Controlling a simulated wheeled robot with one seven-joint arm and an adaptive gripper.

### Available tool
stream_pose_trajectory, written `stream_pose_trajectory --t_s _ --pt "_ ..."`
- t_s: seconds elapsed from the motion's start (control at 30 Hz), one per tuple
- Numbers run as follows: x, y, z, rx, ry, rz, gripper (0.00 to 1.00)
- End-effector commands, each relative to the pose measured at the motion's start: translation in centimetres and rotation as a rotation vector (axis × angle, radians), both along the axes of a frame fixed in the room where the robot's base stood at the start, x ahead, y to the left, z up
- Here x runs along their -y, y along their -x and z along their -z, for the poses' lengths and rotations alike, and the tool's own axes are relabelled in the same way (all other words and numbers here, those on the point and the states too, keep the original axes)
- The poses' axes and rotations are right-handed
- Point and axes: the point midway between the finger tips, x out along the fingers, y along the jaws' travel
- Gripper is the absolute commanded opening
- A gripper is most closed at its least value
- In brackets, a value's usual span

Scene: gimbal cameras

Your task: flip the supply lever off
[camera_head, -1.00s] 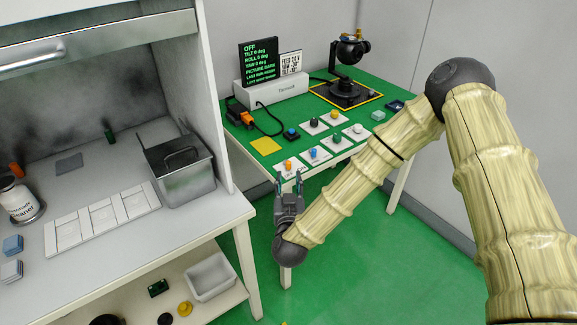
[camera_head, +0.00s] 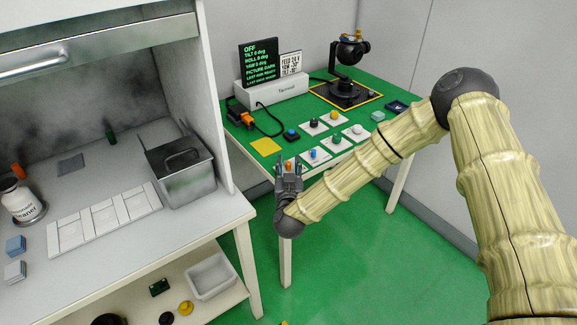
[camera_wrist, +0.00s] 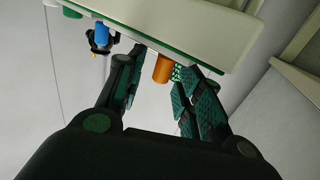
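My gripper (camera_head: 288,178) is at the near edge of the green-topped table (camera_head: 360,100). Its fingers are apart with nothing between the pads. An orange knob (camera_head: 289,165) on a white plate stands just past the fingertips, and it also shows between the fingers in the wrist view (camera_wrist: 163,68). A blue knob (camera_head: 314,154) stands to its right. The white supply-like box (camera_head: 278,90) stands at the table's back; the dark screen (camera_head: 258,62) on it reads OFF at the top. I cannot tell which part is the supply lever.
Several other knobs stand on white plates, such as a green one (camera_head: 337,139). An orange connector (camera_head: 243,119) with a black cable lies left. A gimbal camera (camera_head: 350,50) stands at the back. A bench with a metal bin (camera_head: 184,178) is at left.

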Motion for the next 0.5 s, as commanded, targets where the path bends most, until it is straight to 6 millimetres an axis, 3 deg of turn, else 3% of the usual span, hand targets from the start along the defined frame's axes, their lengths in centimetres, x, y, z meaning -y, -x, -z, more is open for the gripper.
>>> stream_pose_trajectory --t_s 0.03,0.17,0.5 --pt "0.00 0.00 -0.01 0.000 0.000 0.000 0.24" --pt "0.00 0.01 -0.01 0.000 0.000 0.000 0.01" --pt "-0.45 0.02 -0.03 0.001 0.000 0.049 0.00"
